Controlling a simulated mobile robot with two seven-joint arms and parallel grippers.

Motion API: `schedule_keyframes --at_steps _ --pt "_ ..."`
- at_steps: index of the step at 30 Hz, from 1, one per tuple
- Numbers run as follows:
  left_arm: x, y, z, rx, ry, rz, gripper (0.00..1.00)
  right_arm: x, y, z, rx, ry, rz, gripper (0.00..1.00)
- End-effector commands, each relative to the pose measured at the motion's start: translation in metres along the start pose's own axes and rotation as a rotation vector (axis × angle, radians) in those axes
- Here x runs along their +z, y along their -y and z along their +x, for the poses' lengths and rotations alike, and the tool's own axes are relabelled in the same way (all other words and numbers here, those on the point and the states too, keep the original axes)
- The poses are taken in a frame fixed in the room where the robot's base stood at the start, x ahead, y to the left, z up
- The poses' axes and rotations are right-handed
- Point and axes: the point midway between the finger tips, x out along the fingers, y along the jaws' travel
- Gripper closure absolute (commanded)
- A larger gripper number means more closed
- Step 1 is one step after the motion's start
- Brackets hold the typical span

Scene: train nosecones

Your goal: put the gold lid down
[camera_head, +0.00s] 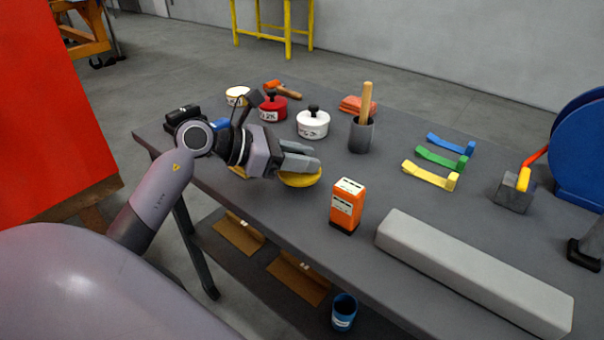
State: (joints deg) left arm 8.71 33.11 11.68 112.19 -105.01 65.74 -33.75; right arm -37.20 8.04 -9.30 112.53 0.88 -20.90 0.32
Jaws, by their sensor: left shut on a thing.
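My left gripper (308,158) reaches in from the left over the grey table (330,95). It is shut on the gold lid (300,179), a round yellow disc just below the fingertips. The fingers hide the lid's top and grip point. The lid is low, near the table's front edge; I cannot tell whether it touches the tabletop. Another yellowish piece (238,171) shows beneath the gripper's body, mostly hidden. My right gripper is not in view.
An orange box (346,206) stands close right of the lid. Behind are a white pot (313,123), a red pot (275,108) and a grey cup (361,135) with a wooden handle. A long grey block (470,272) lies front right. Coloured handles (431,175) lie right; bare table lies between.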

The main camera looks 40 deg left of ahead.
Motion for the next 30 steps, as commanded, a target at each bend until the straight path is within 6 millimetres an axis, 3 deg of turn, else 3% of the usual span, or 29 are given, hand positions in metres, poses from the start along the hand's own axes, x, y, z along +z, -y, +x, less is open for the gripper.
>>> schedule_keyframes --at_steps 7,20,21,23,30 --pt "-0.033 0.000 0.013 0.001 0.000 -0.004 1.00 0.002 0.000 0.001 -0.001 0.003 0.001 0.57" --pt "-0.041 0.000 0.016 0.000 -0.001 0.000 1.00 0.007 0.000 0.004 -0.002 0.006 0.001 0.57" --pt "-0.039 0.000 0.015 0.000 -0.001 0.000 0.62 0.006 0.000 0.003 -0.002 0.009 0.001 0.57" --pt "-0.039 0.000 0.015 0.000 -0.001 -0.001 0.46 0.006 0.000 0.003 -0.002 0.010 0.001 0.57" --pt "-0.039 0.000 0.015 0.000 -0.001 -0.001 0.46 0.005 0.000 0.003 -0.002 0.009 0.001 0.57"
